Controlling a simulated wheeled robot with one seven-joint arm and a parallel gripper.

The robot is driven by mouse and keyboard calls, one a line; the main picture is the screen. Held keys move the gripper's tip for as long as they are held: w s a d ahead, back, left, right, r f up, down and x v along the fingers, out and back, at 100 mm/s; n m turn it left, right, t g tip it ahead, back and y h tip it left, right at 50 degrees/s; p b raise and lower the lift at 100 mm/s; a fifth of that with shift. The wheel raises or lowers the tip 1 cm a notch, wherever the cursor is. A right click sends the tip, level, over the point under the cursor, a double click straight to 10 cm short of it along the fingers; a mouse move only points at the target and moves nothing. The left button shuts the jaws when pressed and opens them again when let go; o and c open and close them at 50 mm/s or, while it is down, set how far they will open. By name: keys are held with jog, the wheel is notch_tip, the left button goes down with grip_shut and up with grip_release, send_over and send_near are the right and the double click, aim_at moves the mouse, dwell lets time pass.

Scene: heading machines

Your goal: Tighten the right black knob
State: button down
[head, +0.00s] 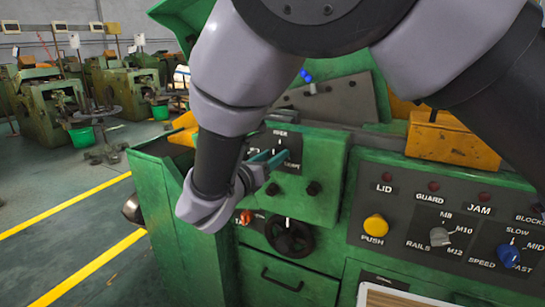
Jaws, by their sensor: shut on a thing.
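Two small black knobs stick out of the green machine's front, side by side. The right black knob (313,188) is in plain view, and the left black knob (272,189) is beside it. My gripper (284,157) has teal fingers and comes in from the left, above the two knobs. Its tips are at the black label plate (284,140), shut on a small control there that the fingers mostly hide. My gripper is apart from the right black knob, which lies a little below and right of the fingertips.
A black handwheel (289,238) and an orange-red knob (245,217) sit below. At right is a panel with a yellow push button (375,226), a grey selector (440,236) and a blue selector (508,256). Open floor with yellow lines (85,270) lies at left.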

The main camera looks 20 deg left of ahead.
jog(key=shift+m, duration=0.3)
jog(key=m+y, duration=0.1)
jog(key=m, duration=2)
jog(key=shift+d+m+g+y, duration=0.2)
jog(key=shift+m+g+y, duration=0.1)
jog(key=shift+y, duration=0.1)
jog(key=shift+c, duration=1.6)
grip_release()
jog(key=shift+s, duration=0.15)
jog(key=s, duration=1)
jog(key=shift+s+a+r, duration=0.25)
jog(key=shift+a+r, duration=0.05)
